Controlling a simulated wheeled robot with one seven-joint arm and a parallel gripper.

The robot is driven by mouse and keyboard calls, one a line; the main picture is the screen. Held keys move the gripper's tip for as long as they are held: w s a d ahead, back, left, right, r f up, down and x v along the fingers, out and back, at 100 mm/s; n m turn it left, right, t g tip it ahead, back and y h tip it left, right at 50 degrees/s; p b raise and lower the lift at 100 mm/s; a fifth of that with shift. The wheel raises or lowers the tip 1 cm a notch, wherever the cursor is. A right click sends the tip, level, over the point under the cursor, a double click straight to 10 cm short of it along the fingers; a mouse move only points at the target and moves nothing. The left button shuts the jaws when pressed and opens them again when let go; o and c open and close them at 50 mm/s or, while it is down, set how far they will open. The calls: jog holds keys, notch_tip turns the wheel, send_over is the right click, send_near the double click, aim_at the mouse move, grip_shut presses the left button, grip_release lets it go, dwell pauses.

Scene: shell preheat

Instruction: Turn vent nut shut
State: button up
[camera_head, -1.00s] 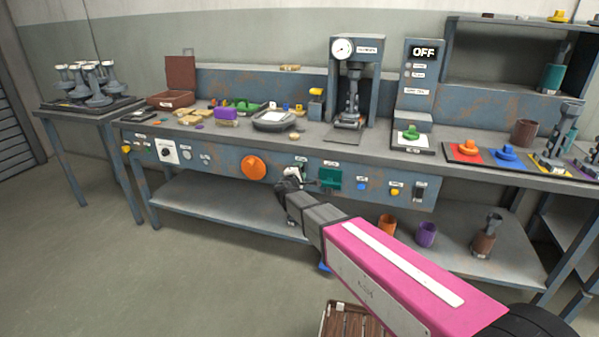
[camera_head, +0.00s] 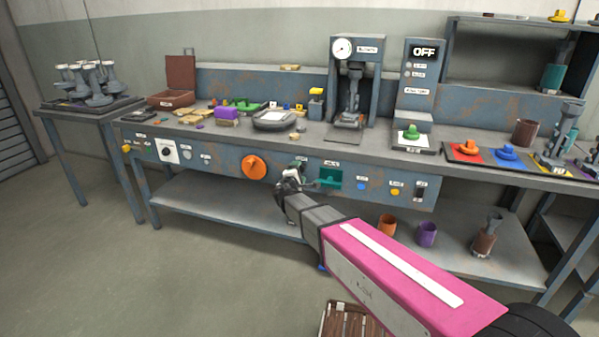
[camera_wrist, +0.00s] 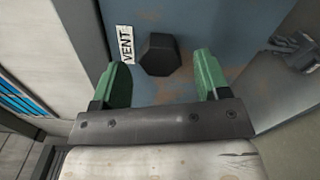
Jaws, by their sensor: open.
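The vent nut (camera_wrist: 159,55) is a dark hexagonal nut on the blue-grey panel, beside a white label reading VENT (camera_wrist: 126,45) in the wrist view. My gripper (camera_wrist: 160,72) is open, with its two green fingers on either side of the nut's line and the nut near the middle of the gap. The fingertips look apart from the nut; how far off the panel they are I cannot tell. In the head view my gripper (camera_head: 293,172) is at the bench's front panel, right of the orange knob, and it hides the nut.
The orange knob (camera_head: 254,167) is left of my gripper on the front panel. The bench top (camera_head: 310,141) overhangs above. The floor in front is mostly clear.

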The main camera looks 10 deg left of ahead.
jog(key=s, duration=0.9)
jog(key=shift+a, duration=0.35)
jog(key=shift+s, duration=0.1)
jog(key=d+f+m+g+h, duration=0.3)
jog(key=d+m+g, duration=0.15)
jog(key=d, duration=0.85)
jog(key=d+f+m+g+h, duration=0.3)
jog(key=d+f+m+g, duration=0.15)
jog(key=d, duration=0.95)
jog(key=s+d+f+m+g+y, duration=0.2)
jog(key=s+d+m+g+y, duration=0.1)
jog(key=s+d, duration=0.4)
jog(key=s+d+f+m+g+y, duration=0.3)
jog(key=s+d+m+g, duration=0.3)
jog(key=d, duration=0.5)
jog(key=shift+s+m+y, duration=0.4)
jog(key=shift+m+y, duration=0.2)
jog(key=shift+m, duration=0.5)
jog(key=shift+f, duration=0.1)
